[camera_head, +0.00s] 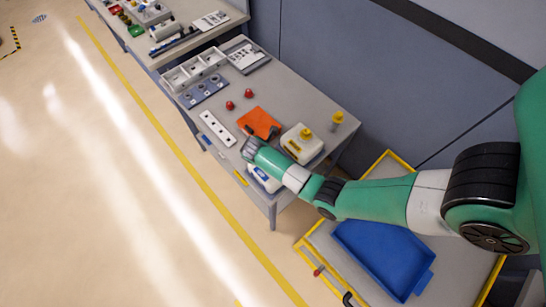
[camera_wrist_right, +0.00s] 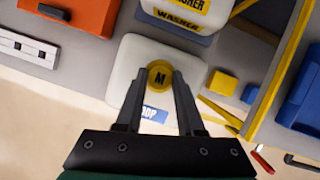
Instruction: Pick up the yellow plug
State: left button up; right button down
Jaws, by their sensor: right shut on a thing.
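The yellow plug (camera_wrist_right: 160,75), a round cap with a dark mark, sits between the fingertips of my right gripper (camera_wrist_right: 160,80) in the right wrist view. The fingers are shut on its sides. Behind it is a white container (camera_wrist_right: 122,88) with a blue label (camera_wrist_right: 155,113). I cannot tell whether the plug still touches the container. In the head view my right gripper (camera_head: 250,148) is over this white container (camera_head: 263,179) near the table's front edge, and the plug is hidden there. My left gripper is not in view.
A second white container (camera_head: 301,145) with a yellow cap stands close behind, beside an orange piece (camera_head: 259,122). A yellow-topped item (camera_head: 338,119) stands at the table's right. A white strip (camera_head: 217,128) lies to the left. A blue tray (camera_head: 385,258) sits on a yellow-railed cart.

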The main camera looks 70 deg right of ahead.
dwell(0.3)
jog(key=shift+r, duration=0.6)
jog(key=r, duration=0.1)
jog(key=r+p, duration=0.1)
jog(key=r, duration=0.1)
jog(key=shift+s+a, duration=0.15)
jog(key=shift+a, duration=0.1)
jog(key=s+a+r+p, duration=0.8)
jog(key=s+a, duration=0.1)
jog(key=a, duration=0.1)
jog(key=shift+r, duration=0.4)
